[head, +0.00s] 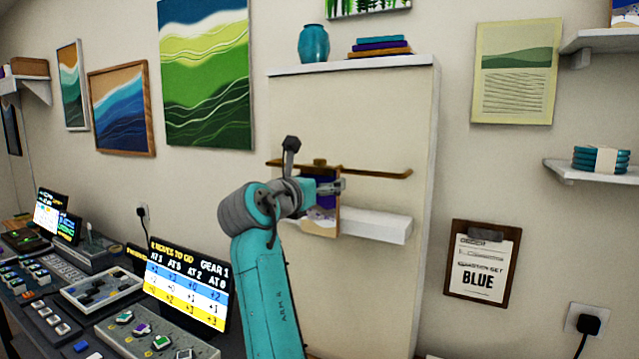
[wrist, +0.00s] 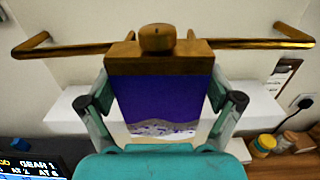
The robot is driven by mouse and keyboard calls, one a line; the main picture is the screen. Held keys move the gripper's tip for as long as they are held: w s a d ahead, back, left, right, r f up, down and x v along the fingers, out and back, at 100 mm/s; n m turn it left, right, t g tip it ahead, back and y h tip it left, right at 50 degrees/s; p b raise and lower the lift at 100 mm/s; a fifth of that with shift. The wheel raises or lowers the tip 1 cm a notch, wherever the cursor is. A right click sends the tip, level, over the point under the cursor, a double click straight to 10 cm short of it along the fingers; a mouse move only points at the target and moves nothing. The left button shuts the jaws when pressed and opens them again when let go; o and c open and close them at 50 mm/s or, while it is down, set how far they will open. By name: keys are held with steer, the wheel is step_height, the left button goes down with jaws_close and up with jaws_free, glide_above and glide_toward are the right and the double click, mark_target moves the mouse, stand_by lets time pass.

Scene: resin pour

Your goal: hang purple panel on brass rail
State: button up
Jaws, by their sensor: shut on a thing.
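The purple panel (wrist: 166,95) has a wooden top bar with a round brass knob and a pale, speckled lower part. In the head view the panel (head: 322,222) is upright, partly hidden by my gripper (head: 328,187). In the wrist view my gripper (wrist: 160,88) is shut on the panel, one finger at each side edge. The brass rail (head: 384,174) runs across the white wall board. In the wrist view the rail (wrist: 256,43) passes behind the panel's top, level with the knob. I cannot tell whether the panel's top touches or hooks over the rail.
A white ledge (head: 385,228) juts out below the rail, close to the panel. A shelf above holds a teal vase (head: 313,44) and stacked slabs (head: 380,46). A clipboard (head: 482,264) hangs at right. A control desk (head: 150,340) with screens stands at left.

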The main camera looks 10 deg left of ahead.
steer(key=o, duration=0.8)
steer(key=shift+o, duration=0.2)
steer(key=shift+f, duration=0.1)
